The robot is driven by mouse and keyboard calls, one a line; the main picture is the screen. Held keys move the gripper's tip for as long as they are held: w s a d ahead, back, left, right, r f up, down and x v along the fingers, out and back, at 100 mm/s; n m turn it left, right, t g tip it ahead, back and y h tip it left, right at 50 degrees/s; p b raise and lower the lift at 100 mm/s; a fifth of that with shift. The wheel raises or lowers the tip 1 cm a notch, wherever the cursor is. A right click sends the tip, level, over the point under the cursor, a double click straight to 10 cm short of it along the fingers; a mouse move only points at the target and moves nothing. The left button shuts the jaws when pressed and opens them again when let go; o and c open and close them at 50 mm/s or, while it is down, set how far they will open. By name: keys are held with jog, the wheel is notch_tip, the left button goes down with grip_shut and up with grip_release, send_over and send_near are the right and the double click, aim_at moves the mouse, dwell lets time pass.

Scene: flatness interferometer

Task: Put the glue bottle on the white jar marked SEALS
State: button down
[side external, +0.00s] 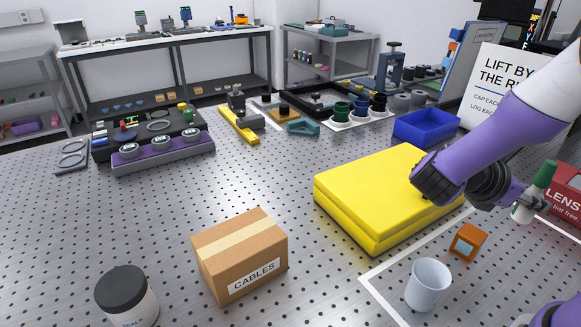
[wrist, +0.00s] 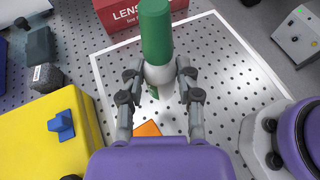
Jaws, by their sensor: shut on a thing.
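My gripper (wrist: 160,85) is shut on the glue bottle (wrist: 156,30), which has a green cap and a white body. In the side view the glue bottle (side external: 535,190) is held in the air at the right, tilted, above the white-outlined area. The white jar marked SEALS (side external: 140,306) stands at the bottom left of the side view, with a dark lid. Its label is partly cut off by the frame edge. The jar is far to the left of my gripper (side external: 520,199) and is not in the wrist view.
A cardboard CABLES box (side external: 238,258) and a yellow block (side external: 350,205) stand between my gripper and the jar. A pale cup (side external: 428,285) and an orange block (side external: 468,242) are below the gripper. A red LENS box (side external: 566,195) is close at right.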

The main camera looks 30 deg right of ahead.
jog(key=w+a+r+n+t+y, duration=0.1)
jog(key=w+a+r+n+t, duration=0.25)
jog(key=w+n+t, duration=0.3)
jog(key=w+a+r+n+t+y, duration=0.1)
jog(key=w+a+r+n+t, duration=0.1)
jog(key=w+a+n+t, duration=0.35)
jog(key=w+a+r+n+t+y, duration=0.6)
jog(key=w+a+r, duration=0.1)
jog(key=n+g+y, duration=0.3)
jog(key=n+y, duration=1)
send_over(127, 288)
notch_tip(127, 288, down, 14)
jog(key=shift+r, duration=0.15)
